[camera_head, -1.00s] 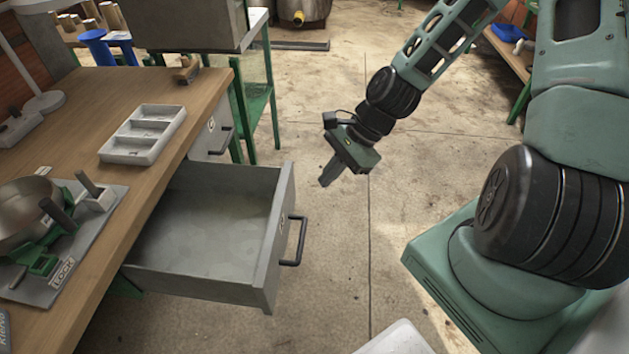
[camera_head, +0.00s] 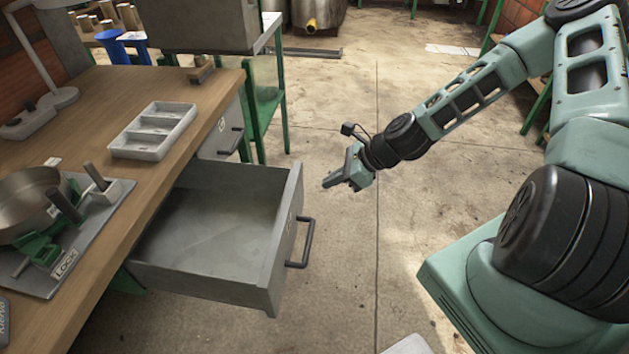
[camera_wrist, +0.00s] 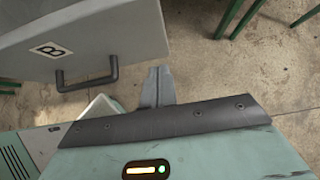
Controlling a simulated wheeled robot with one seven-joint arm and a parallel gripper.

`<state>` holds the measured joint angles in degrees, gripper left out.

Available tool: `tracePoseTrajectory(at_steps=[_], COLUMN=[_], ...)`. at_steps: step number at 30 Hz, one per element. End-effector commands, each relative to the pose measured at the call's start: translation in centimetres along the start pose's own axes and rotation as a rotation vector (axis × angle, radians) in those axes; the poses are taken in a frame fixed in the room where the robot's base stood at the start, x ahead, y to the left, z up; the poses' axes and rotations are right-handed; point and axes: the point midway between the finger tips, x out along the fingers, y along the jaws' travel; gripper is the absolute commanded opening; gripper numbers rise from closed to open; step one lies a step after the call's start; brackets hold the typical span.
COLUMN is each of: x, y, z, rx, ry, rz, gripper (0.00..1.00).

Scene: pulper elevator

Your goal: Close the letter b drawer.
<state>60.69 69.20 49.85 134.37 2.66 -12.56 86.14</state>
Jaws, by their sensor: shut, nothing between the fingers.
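The open grey drawer (camera_head: 215,225) sticks out from under the wooden workbench and looks empty inside. In the wrist view the drawer front (camera_wrist: 110,35) bears a letter B label (camera_wrist: 51,50) and a dark handle (camera_wrist: 87,75). The handle also shows in the head view (camera_head: 302,245). My gripper (camera_head: 328,183) is shut and empty, in the air to the right of the drawer front, apart from it. In the wrist view my fingers (camera_wrist: 157,80) show just right of the handle, not touching it.
A second drawer (camera_head: 222,135), closed, sits farther along the bench (camera_head: 110,85). On the bench are a grey compartment tray (camera_head: 153,131) and a metal bowl (camera_head: 28,195) on a plate with the word LOCK. A green-legged stand (camera_head: 265,105) is behind.

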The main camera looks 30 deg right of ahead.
Motion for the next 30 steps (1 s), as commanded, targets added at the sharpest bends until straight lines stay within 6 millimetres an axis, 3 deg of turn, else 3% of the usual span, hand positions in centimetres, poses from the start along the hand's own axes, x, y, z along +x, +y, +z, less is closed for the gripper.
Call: tracePoseTrajectory(at_steps=[1,9,25,30], x=[1.2,3.1,3.6,4.7], y=[0.1,0.0,0.0,0.1], z=[-0.1,2.4,3.0,4.2], rx=[-0.001,-0.002,-0.001,-0.002], ry=[0.0,0.001,0.001,0.0], rz=[0.003,0.0,0.0,0.002], gripper=[0.0,0.0,0.0,0.0])
